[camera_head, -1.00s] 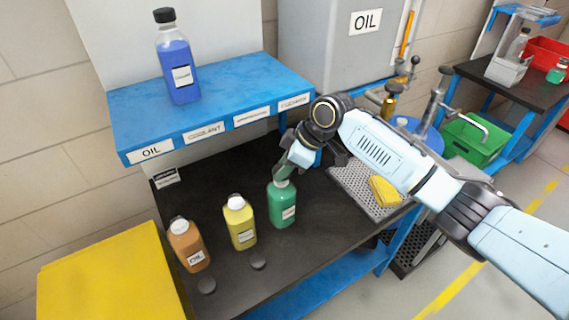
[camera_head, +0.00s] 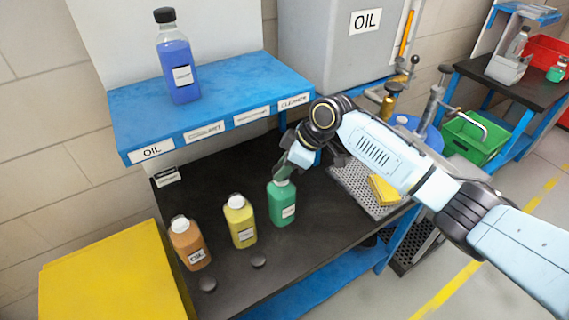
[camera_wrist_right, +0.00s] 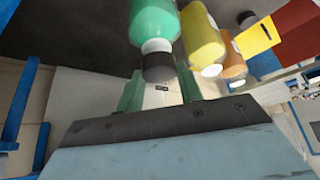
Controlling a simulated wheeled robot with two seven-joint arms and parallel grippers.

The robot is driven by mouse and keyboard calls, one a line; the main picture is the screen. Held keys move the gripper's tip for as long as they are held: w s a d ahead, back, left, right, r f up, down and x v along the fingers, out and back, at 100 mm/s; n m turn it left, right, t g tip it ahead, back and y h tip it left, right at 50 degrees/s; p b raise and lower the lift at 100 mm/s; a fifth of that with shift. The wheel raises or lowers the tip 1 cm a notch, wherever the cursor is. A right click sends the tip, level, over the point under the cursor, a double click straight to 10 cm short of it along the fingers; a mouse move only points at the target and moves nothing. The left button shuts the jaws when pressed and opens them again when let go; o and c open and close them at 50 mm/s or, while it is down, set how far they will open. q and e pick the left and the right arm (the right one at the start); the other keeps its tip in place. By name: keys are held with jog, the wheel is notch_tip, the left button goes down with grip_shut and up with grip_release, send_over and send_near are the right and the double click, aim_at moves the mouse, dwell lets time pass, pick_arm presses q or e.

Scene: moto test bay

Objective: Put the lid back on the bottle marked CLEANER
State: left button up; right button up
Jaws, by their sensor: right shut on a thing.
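The green bottle (camera_head: 283,207) stands upright on the black bench top; its white label is too small to read. It also shows in the wrist view (camera_wrist_right: 154,18), with a white neck and a black lid (camera_wrist_right: 158,68) at its mouth. My right gripper (camera_head: 281,172) is over the bottle's top, its fingers shut on the black lid. The lid meets the neck and looks in line with it; I cannot tell whether it is seated. My left gripper is not in view.
A yellow bottle (camera_head: 240,224) and an orange bottle (camera_head: 189,246) marked OIL stand to the left, with bare white tops. Two dark lids (camera_head: 258,261) (camera_head: 208,284) lie in front. A blue bottle (camera_head: 179,70) stands on the labelled blue shelf (camera_head: 220,90). A yellow sponge (camera_head: 382,189) lies right.

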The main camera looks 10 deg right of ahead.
jog(key=shift+p, duration=0.35)
dwell(0.5)
dwell(0.3)
jog(key=o, duration=1)
jog(key=shift+o, duration=0.5)
jog(key=o, duration=0.4)
jog(key=shift+r, duration=0.1)
notch_tip(320, 180, up, 5)
jog(key=p, duration=0.5)
jog(key=shift+r+p, duration=0.9)
jog(key=shift+r, duration=0.05)
